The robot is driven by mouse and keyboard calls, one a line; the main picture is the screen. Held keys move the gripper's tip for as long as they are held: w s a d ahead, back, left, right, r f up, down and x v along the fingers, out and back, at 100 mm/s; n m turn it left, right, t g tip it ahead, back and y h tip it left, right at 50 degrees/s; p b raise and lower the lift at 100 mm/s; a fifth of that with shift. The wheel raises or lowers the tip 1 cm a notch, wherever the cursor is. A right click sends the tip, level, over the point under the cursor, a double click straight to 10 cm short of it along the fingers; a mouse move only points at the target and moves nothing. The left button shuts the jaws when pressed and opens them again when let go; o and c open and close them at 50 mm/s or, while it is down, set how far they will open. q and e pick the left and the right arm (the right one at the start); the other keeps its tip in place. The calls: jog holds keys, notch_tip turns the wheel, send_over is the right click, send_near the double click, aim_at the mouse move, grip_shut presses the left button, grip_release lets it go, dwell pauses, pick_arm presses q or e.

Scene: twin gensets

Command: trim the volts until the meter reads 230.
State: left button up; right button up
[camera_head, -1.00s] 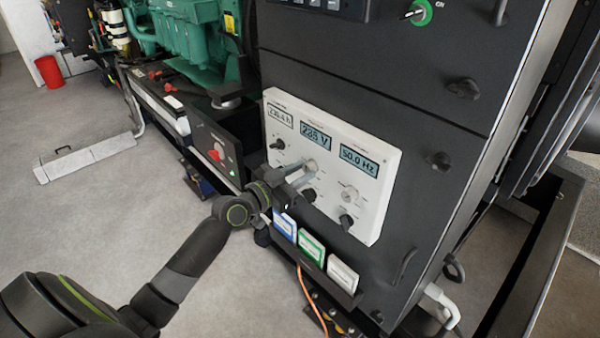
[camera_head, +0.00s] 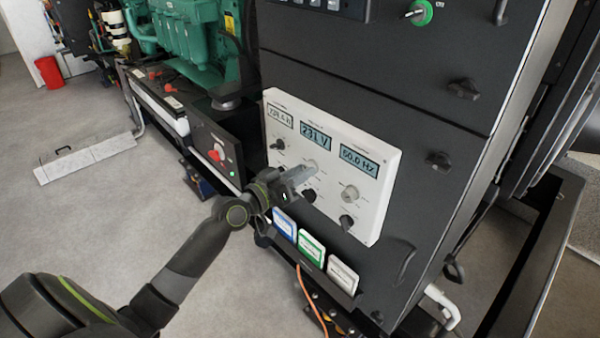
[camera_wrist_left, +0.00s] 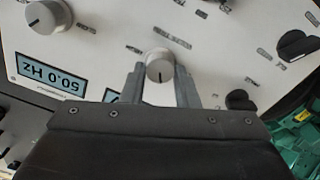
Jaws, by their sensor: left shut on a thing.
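The white meter panel (camera_head: 376,209) is on the front of the dark cabinet. Its middle display, the volt meter (camera_head: 315,136), reads 231 V in the head view. My left gripper (camera_head: 305,172) reaches in from the left in front of the panel. In the left wrist view the left gripper (camera_wrist_left: 160,80) is shut on a round grey volts knob (camera_wrist_left: 160,64), one finger on each side. The knob has a dark pointer line. The gripper covers part of the volt display there. My right gripper is in neither view.
The Hz display (camera_head: 359,163) at the right reads 50.0 Hz, with a grey knob (camera_head: 349,193) below it. Black knobs (camera_head: 347,222) sit near. A holder with blue, green and white cards (camera_head: 312,247) hangs under the panel. A red knob box (camera_head: 217,152) stands left.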

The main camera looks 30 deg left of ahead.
pick_arm(q)
jog(key=shift+n, duration=0.5)
jog(key=o, duration=1)
jog(key=shift+c, duration=0.2)
jog(key=b+v, duration=0.1)
jog(key=v, duration=1.6)
jog(key=shift+s+b, duration=0.2)
jog(key=shift+b, duration=0.1)
jog(key=shift+a, duration=0.15)
